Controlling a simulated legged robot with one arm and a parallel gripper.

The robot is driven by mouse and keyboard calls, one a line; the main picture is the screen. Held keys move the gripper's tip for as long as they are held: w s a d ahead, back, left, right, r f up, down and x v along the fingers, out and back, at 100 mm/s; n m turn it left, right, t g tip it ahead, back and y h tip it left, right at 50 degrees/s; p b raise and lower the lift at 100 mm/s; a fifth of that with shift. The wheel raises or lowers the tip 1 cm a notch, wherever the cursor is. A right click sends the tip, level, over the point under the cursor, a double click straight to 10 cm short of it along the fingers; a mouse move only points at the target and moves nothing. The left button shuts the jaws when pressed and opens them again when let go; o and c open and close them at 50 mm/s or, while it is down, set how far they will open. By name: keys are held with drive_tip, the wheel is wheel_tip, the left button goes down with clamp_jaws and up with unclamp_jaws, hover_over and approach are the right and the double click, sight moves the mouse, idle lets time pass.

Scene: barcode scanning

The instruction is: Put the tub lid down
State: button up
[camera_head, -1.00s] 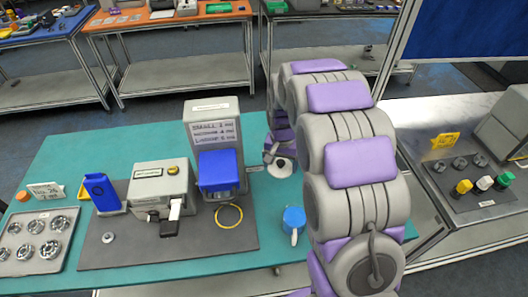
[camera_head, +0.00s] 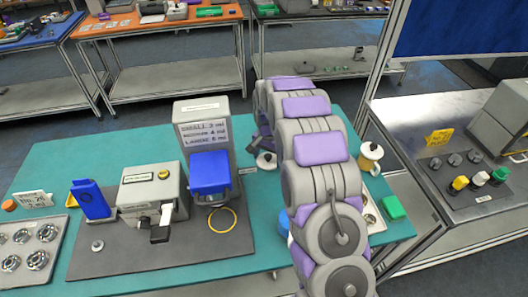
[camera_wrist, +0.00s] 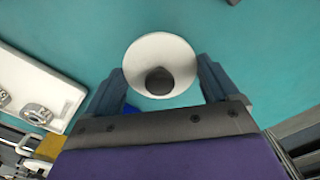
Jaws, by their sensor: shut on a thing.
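The tub lid is a white disc with a dark knob; it shows in the wrist view (camera_wrist: 150,52) and, small, in the head view (camera_head: 266,163). My gripper (camera_wrist: 160,80) has its two dark fingers on either side of the lid, shut on it. In the head view my gripper (camera_head: 262,146) is at the far side of the teal table, right of the blue-fronted grey machine. I cannot tell whether the lid touches the table. A yellow and white container (camera_head: 369,160) with a dark knob on top stands right of my arm.
The grey machine with the blue front (camera_head: 209,172) stands left of the lid. A green block (camera_head: 393,207) lies at the right, by a tray (camera_head: 371,217) partly hidden by my arm. A blue mug (camera_head: 284,226) is mostly hidden.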

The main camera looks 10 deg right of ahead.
drive_tip(key=w, duration=0.4)
drive_tip(key=w+b, duration=0.1)
drive_tip(key=w, duration=0.1)
drive_tip(key=shift+w+f, duration=0.4)
drive_tip(key=shift+f+b, duration=0.45)
drive_tip(key=shift+f, duration=1.3)
drive_tip(key=shift+r, duration=0.1)
drive_tip(key=o, duration=0.8)
drive_tip(key=shift+c, duration=0.2)
